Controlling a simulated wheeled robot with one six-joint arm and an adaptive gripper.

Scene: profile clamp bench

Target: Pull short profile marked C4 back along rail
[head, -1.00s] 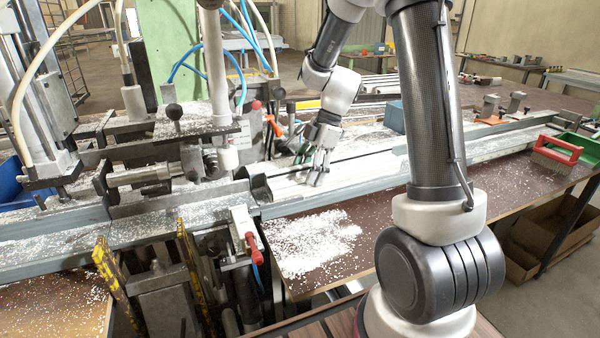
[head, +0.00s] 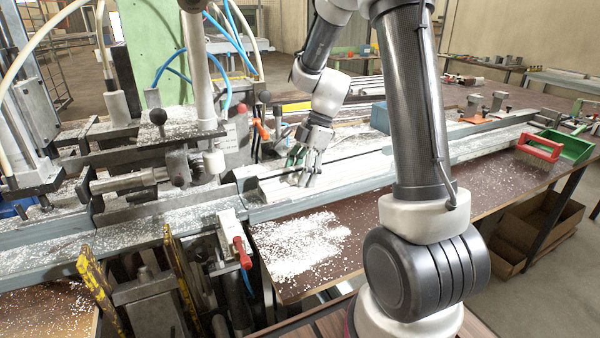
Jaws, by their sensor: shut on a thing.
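A pale profile (head: 345,167) lies lengthwise along the grey rail (head: 290,206), right of the clamp machine. My gripper (head: 302,178) points down over the left part of this profile, with its fingers shut on it. The fingers hide part of the profile, and the mark C4 cannot be read at this size. The profile's left end lies close to the machine's grey end block (head: 243,180).
The clamp machine (head: 150,185) with a red-handled toggle (head: 241,252) stands left. White chips (head: 300,240) cover the bench in front of the rail. A red-handled brush (head: 539,147) and green dustpan (head: 575,148) lie right. A blue box (head: 380,117) stands behind the rail.

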